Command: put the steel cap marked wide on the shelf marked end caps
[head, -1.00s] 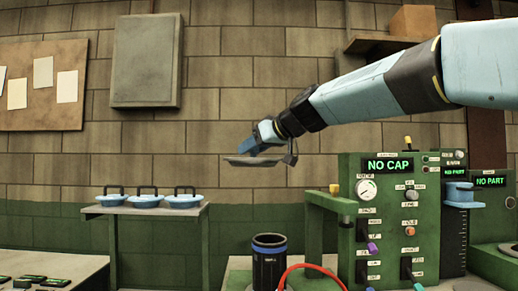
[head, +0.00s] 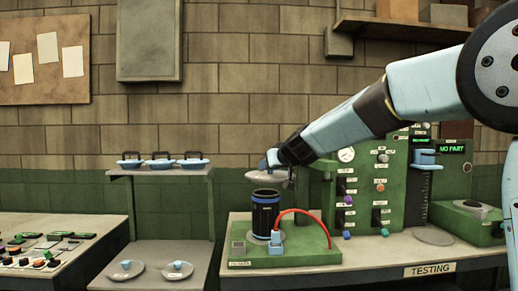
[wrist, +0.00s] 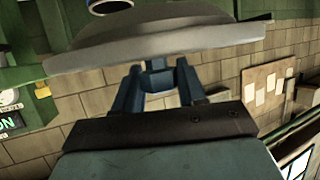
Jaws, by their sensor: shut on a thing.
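A grey, disc-shaped steel cap (head: 238,176) is held level in my gripper (head: 270,162), which is shut on it. In the wrist view the cap's pale underside and rim (wrist: 150,40) fill the top, beyond the blue fingers (wrist: 155,85). No marking on it is readable. A stand at left has an upper shelf (head: 160,172) with three blue handled pieces and a lower shelf (head: 150,252). No "end caps" label is legible.
Two grey discs with blue knobs (head: 125,271) lie on the lower shelf. The sleeve stands on a green fixture (head: 290,250) with a red hose (head: 305,213), on a bench labelled TESTING (head: 430,270). A green control panel (head: 375,190) stands right. A parts table (head: 60,255) is left.

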